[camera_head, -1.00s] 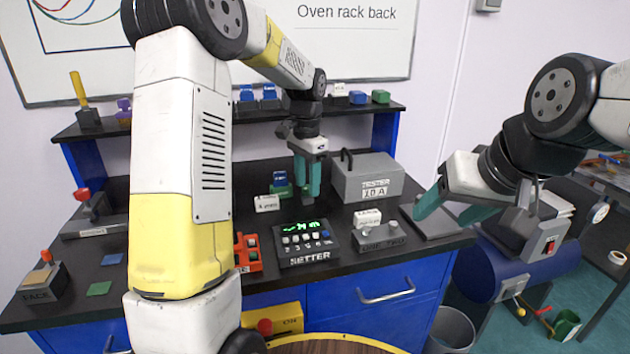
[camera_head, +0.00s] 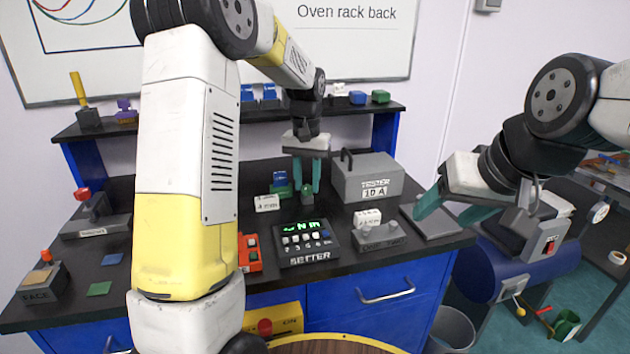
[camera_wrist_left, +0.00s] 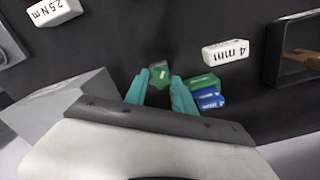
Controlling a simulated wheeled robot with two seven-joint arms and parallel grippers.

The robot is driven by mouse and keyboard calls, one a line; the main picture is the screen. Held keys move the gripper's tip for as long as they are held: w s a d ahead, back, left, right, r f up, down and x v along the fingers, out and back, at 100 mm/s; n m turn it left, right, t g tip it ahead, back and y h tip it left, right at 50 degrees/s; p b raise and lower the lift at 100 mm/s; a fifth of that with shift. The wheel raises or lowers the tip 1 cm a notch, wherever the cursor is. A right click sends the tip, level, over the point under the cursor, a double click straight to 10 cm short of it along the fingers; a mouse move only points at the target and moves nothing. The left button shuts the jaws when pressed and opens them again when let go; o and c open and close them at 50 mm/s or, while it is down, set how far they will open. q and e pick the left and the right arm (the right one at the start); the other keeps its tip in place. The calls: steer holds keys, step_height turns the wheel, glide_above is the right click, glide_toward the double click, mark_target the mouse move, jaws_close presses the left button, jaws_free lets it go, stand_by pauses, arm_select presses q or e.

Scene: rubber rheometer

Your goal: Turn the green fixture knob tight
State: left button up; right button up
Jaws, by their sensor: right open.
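The small green fixture knob (camera_head: 307,191) stands on the dark bench top behind the setter box. My left gripper (camera_head: 307,178) points down over it with its two teal fingers apart, one on each side. In the left wrist view the knob (camera_wrist_left: 159,70) shows between the fingertips (camera_wrist_left: 160,76), with no clear contact; part of its base is hidden. My right gripper (camera_head: 447,203) is open and empty at the right, above the bench's right end.
The setter box (camera_head: 303,243) with a lit display stands in front of the knob. Green and blue blocks (camera_head: 280,184) and a white 4 mm label block (camera_head: 267,203) lie close to its left. The grey tester box (camera_head: 367,178) stands to the right.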

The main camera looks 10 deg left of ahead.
mark_target(307, 187)
arm_select(q)
jaws_close()
steer(key=m, duration=0.4)
steer(key=shift+m, duration=0.3)
steer(key=o, duration=0.7)
jaws_free()
steer(key=shift+m, duration=0.5)
steer(key=shift+r, duration=0.1)
step_height(307, 187, up, 7)
steer(key=shift+f, duration=0.15)
